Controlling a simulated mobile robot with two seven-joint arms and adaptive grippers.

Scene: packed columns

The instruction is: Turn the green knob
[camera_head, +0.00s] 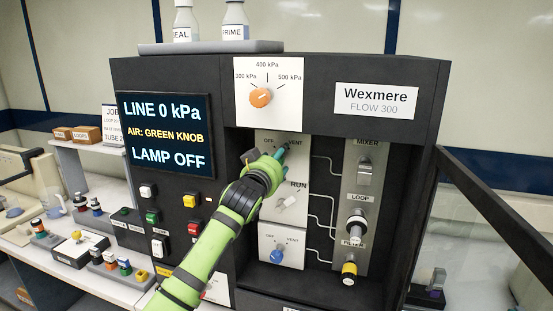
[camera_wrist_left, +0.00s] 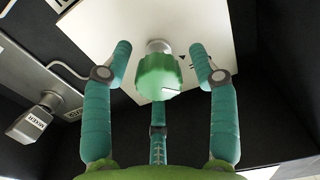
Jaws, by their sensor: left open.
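The green knob (camera_wrist_left: 158,77) sits on a short pale stem on a white plate (camera_wrist_left: 152,24) in the left wrist view. A thin light line marks its face. In the head view, my left gripper (camera_head: 280,151) is at the white OFF/VENT plate (camera_head: 297,170) in the machine's recess, and the knob cannot be told apart from the teal fingertips. In the left wrist view, my left gripper (camera_wrist_left: 160,70) is open, with one finger on either side of the knob and a third below it. Gaps show between the side fingers and the knob. My right gripper is out of view.
An orange dial (camera_head: 260,97) is above, a white RUN knob (camera_head: 287,201) and a blue knob (camera_head: 277,255) below. The mixer column (camera_head: 364,190) stands right in the recess. The display (camera_head: 166,134) reads LINE 0 kPa, AIR: GREEN KNOB, LAMP OFF. Push buttons (camera_head: 190,201) sit below it.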

